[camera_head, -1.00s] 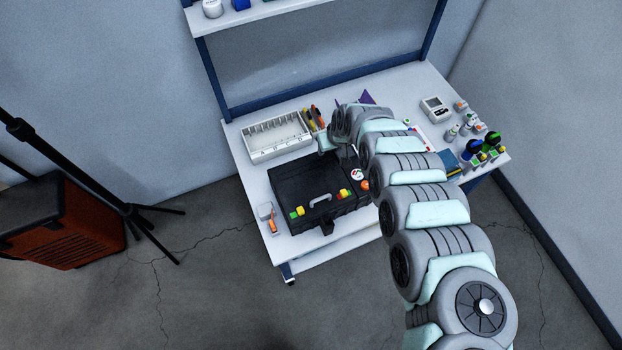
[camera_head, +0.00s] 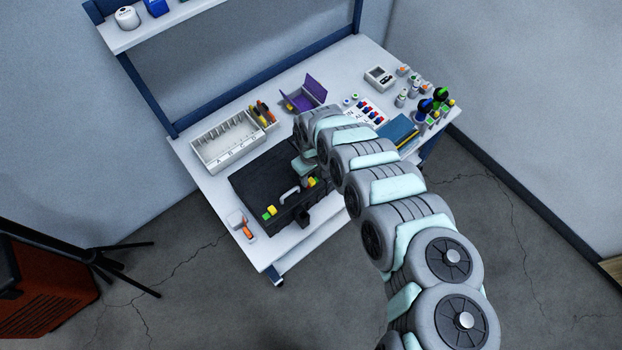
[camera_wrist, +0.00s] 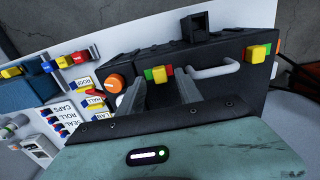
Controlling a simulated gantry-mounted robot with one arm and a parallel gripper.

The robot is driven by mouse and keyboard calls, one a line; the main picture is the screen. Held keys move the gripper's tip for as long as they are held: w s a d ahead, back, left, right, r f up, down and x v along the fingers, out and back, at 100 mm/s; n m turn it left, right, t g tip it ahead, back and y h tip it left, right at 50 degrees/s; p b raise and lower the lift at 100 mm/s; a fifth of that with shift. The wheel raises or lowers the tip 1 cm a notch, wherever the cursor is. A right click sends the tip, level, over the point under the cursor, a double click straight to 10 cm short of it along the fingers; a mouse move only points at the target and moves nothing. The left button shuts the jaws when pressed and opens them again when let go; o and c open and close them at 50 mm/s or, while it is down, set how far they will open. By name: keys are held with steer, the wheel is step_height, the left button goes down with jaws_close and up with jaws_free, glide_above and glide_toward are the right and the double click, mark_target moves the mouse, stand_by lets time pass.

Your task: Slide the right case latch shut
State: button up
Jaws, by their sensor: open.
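The black case (camera_head: 252,180) lies on the bench, with a grey handle (camera_head: 289,195) on its front. The right latch (camera_head: 311,182) is a small yellow block beside the handle. In the wrist view the right latch (camera_wrist: 160,74) shows green on its left and red on its right. The left latch (camera_head: 269,212) is also yellow and shows in the wrist view (camera_wrist: 257,53). My gripper (camera_wrist: 161,84) is open, its two grey fingers pointing at the right latch from either side. I cannot tell whether they touch it. In the head view my arm partly hides the case's right end.
An orange round knob (camera_wrist: 114,83) sits near the right latch. A white divided bin (camera_head: 228,142) and a purple open box (camera_head: 304,94) stand behind. Bottles and a blue book (camera_head: 398,133) are to the right. An orange-handled tool (camera_head: 246,232) lies left of the case.

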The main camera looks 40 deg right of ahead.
mark_target(311, 182)
steer(key=shift+f, duration=1.15)
steer(key=shift+c, duration=0.4)
jaws_close()
stand_by(0.3)
